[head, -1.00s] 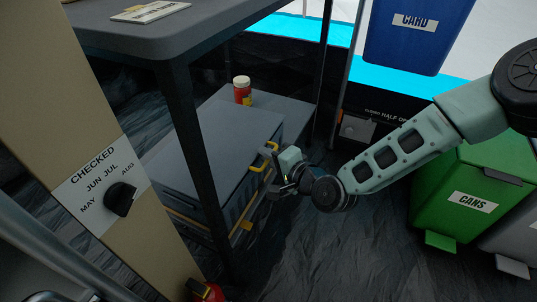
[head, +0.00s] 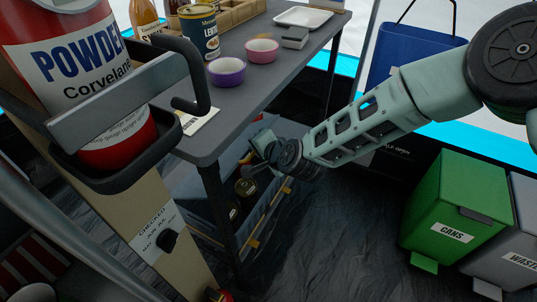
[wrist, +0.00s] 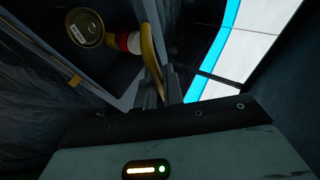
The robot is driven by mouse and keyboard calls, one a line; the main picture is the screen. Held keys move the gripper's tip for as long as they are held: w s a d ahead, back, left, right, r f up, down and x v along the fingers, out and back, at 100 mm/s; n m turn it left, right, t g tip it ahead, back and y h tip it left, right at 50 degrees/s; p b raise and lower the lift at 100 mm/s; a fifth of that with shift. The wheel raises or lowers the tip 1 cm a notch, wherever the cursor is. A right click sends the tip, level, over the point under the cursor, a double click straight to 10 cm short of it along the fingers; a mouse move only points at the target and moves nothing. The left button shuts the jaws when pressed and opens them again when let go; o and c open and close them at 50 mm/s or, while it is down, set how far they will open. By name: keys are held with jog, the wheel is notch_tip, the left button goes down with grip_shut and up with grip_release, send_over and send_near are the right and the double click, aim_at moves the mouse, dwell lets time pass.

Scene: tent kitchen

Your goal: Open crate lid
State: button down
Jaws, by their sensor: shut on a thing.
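The grey crate (head: 268,222) stands on the lower shelf under the table, partly hidden by the table top and leg. Its inside shows, with dark round-topped cans (head: 246,187) in it. The lid is raised at the front and tilted up, mostly hidden behind the table edge and my gripper. My gripper (head: 257,150) is at the raised lid edge, beside the table's right edge. In the wrist view its fingers (wrist: 160,88) are shut on the lid's yellow handle (wrist: 152,50). One can (wrist: 85,28) shows there too.
The table (head: 270,75) above is close to my gripper and carries bowls, a tin, a bottle and a tray. A powder extinguisher (head: 75,60) is near at left. Green (head: 455,205) and grey bins stand at right. The floor between is clear.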

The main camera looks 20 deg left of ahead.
jog(key=a+r, duration=0.1)
jog(key=a+r+p, duration=0.1)
jog(key=r, duration=0.1)
jog(key=shift+w+a+r, duration=0.1)
jog(key=shift+w+a, duration=0.05)
jog(key=shift+a, duration=0.2)
jog(key=shift+a+r+p, duration=0.35)
jog(key=shift+a+r, duration=0.1)
jog(key=shift+a, duration=0.15)
jog(key=c, duration=1.5)
grip_release()
jog(key=shift+c, duration=0.2)
jog(key=shift+f, duration=0.1)
jog(key=shift+d, duration=0.1)
jog(key=p+v, duration=0.3)
jog(key=v, duration=1.4)
jog(key=shift+d, duration=0.15)
